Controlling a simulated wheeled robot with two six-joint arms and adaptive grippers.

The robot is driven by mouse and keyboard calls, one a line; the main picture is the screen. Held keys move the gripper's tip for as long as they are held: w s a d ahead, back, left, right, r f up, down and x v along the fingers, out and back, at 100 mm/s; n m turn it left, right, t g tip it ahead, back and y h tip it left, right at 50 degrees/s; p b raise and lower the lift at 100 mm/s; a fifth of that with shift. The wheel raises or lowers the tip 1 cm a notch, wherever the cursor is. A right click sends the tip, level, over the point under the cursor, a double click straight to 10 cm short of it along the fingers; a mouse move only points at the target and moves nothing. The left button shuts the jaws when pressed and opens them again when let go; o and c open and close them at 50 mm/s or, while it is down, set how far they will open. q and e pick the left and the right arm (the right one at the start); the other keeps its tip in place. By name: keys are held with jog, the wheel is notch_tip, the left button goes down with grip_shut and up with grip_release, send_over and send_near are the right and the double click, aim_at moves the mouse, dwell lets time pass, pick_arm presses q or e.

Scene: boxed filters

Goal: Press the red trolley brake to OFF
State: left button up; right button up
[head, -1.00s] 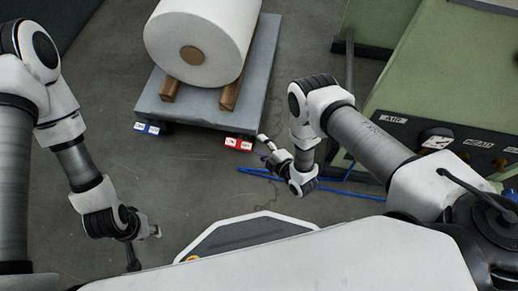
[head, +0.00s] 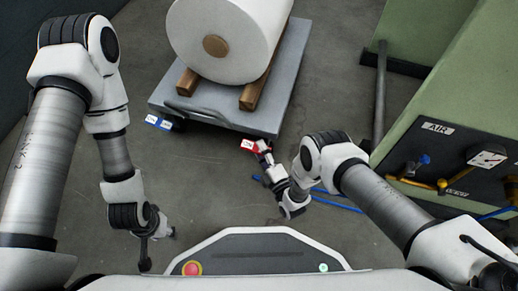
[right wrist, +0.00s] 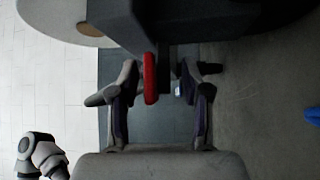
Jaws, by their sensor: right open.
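The red brake (head: 249,146), with a white label, sits at the near right edge of the grey trolley (head: 215,114). A blue brake (head: 157,122) with white labels sits at the near left edge. My right gripper (head: 264,148) is at the red brake, partly covering it. In the right wrist view its fingers (right wrist: 158,90) are spread apart, with the red pedal (right wrist: 150,78) showing between them, nearer the left finger. Whether they touch it I cannot tell. My left gripper (head: 152,248) hangs low at the left, away from the trolley; its jaws are unclear.
A large white roll (head: 228,35) rests on wooden blocks (head: 255,92) on the trolley. A green machine (head: 430,90) with a gauge (head: 487,157) and valves stands at the right. A blue hose (head: 335,205) lies on the floor behind my right arm. Floor left of the right gripper is clear.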

jog(key=shift+x, duration=0.9)
grip_shut()
jog(key=shift+f+t+b, duration=0.2)
jog(key=shift+t+b, duration=0.1)
jog(key=shift+b, duration=0.15)
jog(key=shift+r+m, duration=0.1)
jog(key=shift+m, duration=0.3)
jog(key=shift+r, duration=0.1)
grip_release()
